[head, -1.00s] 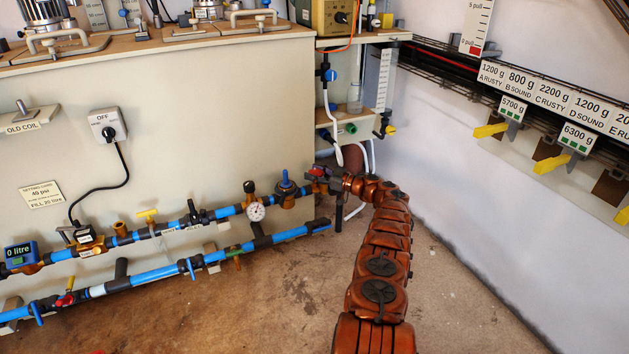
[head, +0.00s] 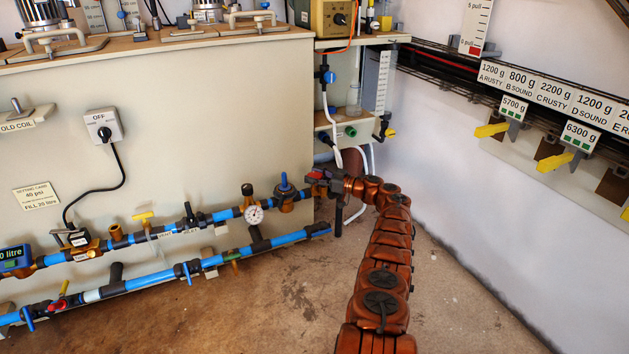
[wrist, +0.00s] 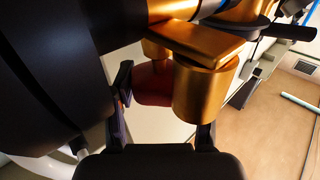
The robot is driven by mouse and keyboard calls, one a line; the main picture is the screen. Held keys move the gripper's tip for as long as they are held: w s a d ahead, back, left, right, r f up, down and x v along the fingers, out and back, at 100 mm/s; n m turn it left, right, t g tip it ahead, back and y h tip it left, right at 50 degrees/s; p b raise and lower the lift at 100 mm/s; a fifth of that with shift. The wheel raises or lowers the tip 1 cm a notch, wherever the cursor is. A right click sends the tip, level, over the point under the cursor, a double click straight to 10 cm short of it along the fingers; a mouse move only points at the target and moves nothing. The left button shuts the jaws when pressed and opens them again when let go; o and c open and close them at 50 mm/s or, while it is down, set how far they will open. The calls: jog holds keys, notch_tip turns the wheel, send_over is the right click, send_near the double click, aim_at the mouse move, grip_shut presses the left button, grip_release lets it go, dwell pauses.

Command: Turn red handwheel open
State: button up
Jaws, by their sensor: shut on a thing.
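The red handwheel (head: 317,174) is small in the head view, at the right end of the upper blue pipe (head: 226,214). My gripper (head: 338,182) is at that pipe end, reaching it from the right. In the wrist view, a dark red part (wrist: 152,84), apparently the handwheel, lies between my gripper's fingers (wrist: 163,120), partly hidden by a brass valve cylinder (wrist: 205,92). My gripper is shut on it. The exact contact and how far the wheel is turned are hidden.
A round gauge (head: 254,214) and a blue-handled valve (head: 285,190) sit on the upper pipe, left of my gripper. A lower blue pipe (head: 283,238) runs below. White hoses (head: 370,160) hang behind my gripper. The floor (head: 270,300) in front is clear.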

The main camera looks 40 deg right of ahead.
jog(key=shift+s+d, duration=0.35)
jog(key=shift+d, duration=0.05)
jog(key=o, duration=0.9)
jog(key=shift+o, duration=1)
jog(key=shift+a, duration=0.15)
jog(key=shift+w+a, duration=0.2)
jog(key=shift+f, duration=0.1)
jog(key=shift+s+d+f, duration=0.1)
jog(key=shift+s+d, duration=0.05)
jog(key=shift+s, duration=0.3)
jog(key=v, duration=1.1)
jog(key=shift+d, duration=0.1)
